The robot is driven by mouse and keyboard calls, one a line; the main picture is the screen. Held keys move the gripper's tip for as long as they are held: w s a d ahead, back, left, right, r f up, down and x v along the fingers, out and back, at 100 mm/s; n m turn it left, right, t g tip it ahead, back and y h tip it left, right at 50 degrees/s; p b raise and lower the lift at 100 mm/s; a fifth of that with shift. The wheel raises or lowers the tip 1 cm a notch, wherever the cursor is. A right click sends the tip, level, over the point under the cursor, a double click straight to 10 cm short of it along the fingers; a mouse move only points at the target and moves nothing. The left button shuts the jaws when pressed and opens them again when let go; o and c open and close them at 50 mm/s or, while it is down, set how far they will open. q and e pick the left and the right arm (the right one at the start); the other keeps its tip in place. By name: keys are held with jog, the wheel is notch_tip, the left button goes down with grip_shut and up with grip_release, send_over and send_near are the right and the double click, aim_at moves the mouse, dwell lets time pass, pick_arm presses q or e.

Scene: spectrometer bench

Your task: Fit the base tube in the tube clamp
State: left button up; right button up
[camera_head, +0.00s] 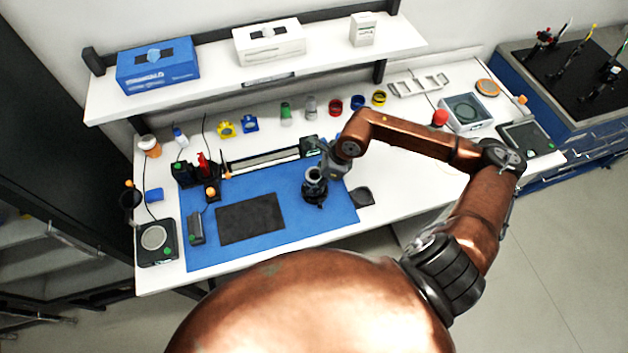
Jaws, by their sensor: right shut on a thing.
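My right gripper (314,198) is over the right part of the blue mat, pointing down. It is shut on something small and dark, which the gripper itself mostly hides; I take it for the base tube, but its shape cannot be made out. I cannot pick out the tube clamp for certain. A rail (264,160) with dark end pieces runs along the mat's back edge, and a dark fixture with a red part (204,166) stands at its left end. My left gripper is not in view.
The blue mat (270,247) carries a black pad (250,219) and a small grey device (196,228). Yellow and blue holders, a green cylinder (286,111), a grey cylinder (310,106) and coloured rings stand behind. A shelf (215,83) with boxes overhangs the back. A balance (156,242) is at left.

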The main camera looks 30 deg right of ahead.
jog(key=shift+f+b, duration=0.7)
jog(key=shift+f, duration=0.15)
jog(key=o, duration=1.3)
jog(key=shift+o, duration=0.2)
jog(key=v, duration=1.2)
